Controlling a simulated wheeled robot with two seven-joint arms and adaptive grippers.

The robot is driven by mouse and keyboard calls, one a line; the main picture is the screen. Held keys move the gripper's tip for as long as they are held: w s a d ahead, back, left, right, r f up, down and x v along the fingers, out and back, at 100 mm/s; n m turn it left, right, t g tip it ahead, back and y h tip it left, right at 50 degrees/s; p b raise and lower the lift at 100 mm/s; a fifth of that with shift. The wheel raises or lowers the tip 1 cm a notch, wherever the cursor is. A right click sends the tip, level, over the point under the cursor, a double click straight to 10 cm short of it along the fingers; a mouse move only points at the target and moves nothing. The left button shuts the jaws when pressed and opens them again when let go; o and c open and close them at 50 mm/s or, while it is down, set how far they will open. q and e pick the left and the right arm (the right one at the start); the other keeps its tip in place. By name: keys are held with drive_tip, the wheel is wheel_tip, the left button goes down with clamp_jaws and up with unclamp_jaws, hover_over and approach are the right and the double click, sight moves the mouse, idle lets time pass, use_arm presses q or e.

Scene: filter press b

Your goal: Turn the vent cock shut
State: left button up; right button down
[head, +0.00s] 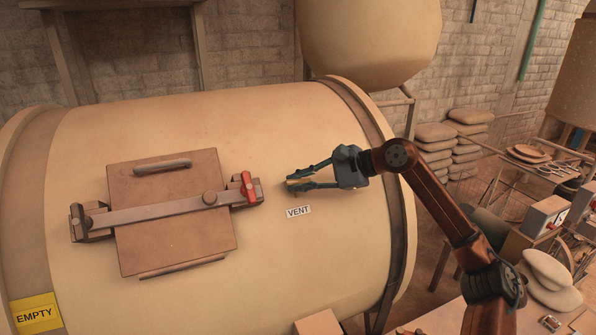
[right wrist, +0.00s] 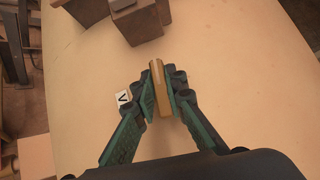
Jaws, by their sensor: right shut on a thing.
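The vent cock (head: 292,181) is a small brass-coloured piece on the side of the large cream tank, just above the white VENT label (head: 298,211). In the right wrist view its handle (right wrist: 160,88) is a narrow brass bar between my fingers. My right gripper (head: 294,181) comes in from the right and is shut on the handle; in the right wrist view the fingertips (right wrist: 163,90) press it from both sides. The cock's body is mostly hidden behind the fingers. My left gripper is not in view.
The cream tank (head: 210,120) fills the middle. Left of the cock, a brown hatch (head: 182,240) is crossed by a clamp bar (head: 150,211) with a red lever (head: 248,188) at its right end. A yellow EMPTY sign (head: 36,313) is at lower left. Sacks (head: 435,132) lie behind.

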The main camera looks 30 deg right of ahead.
drive_tip(key=shift+n+g+p, duration=0.5)
drive_tip(key=shift+n+p, duration=0.3)
drive_tip(key=shift+p, duration=0.05)
drive_tip(key=c, duration=2)
unclamp_jaws()
drive_tip(key=shift+o, duration=0.2)
drive_tip(key=shift+d, duration=0.1)
drive_tip(key=v, duration=1.2)
drive_tip(key=shift+w, duration=0.1)
